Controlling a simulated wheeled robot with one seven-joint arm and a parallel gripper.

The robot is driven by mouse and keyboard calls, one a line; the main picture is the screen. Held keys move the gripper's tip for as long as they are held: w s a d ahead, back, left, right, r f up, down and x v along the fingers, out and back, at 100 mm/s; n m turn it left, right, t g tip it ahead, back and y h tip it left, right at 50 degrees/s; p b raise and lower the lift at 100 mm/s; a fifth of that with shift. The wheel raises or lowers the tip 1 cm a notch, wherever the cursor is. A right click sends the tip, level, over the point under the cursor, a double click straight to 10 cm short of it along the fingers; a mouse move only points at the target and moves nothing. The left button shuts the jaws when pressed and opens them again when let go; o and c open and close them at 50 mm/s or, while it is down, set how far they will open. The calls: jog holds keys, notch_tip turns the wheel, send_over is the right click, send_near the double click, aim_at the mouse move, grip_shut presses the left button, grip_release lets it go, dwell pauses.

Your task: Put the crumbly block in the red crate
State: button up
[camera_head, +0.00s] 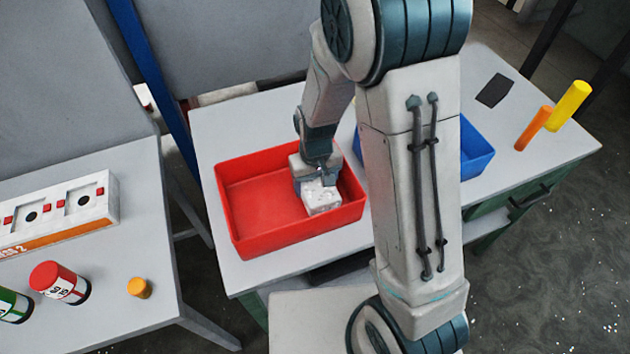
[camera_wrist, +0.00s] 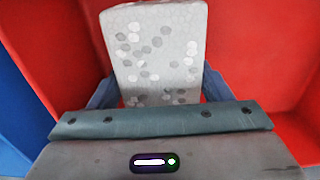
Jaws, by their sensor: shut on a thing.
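The crumbly block (camera_head: 320,198) is pale grey-white with lighter and darker specks. It is at the right side of the red crate (camera_head: 262,243), within the crate's walls in the head view. My gripper (camera_head: 317,180) is shut on the block from above. In the wrist view the block (camera_wrist: 157,52) stands out beyond my gripper (camera_wrist: 158,98), with red crate surfaces (camera_wrist: 248,50) around it. I cannot tell whether the block touches the crate floor. The rest of the crate looks empty.
A blue crate (camera_head: 474,150) stands right of the red one, partly behind my arm. Orange (camera_head: 534,128) and yellow (camera_head: 568,106) cylinders and a dark flat patch (camera_head: 494,90) are at the table's right. A left table holds a panel (camera_head: 60,215) and several small containers.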

aim_at(316, 181)
jog(key=o, duration=1)
jog(key=shift+f, duration=0.1)
jog(key=shift+c, duration=0.2)
notch_tip(316, 181, up, 12)
jog(key=f, duration=0.1)
jog(key=s+d+r+m+t, duration=0.3)
jog(key=s+d+r+t, duration=0.1)
jog(key=s+d+r, duration=0.6)
jog(key=s+r+b, duration=0.1)
jog(key=s, duration=0.2)
jog(key=shift+s+d, duration=0.1)
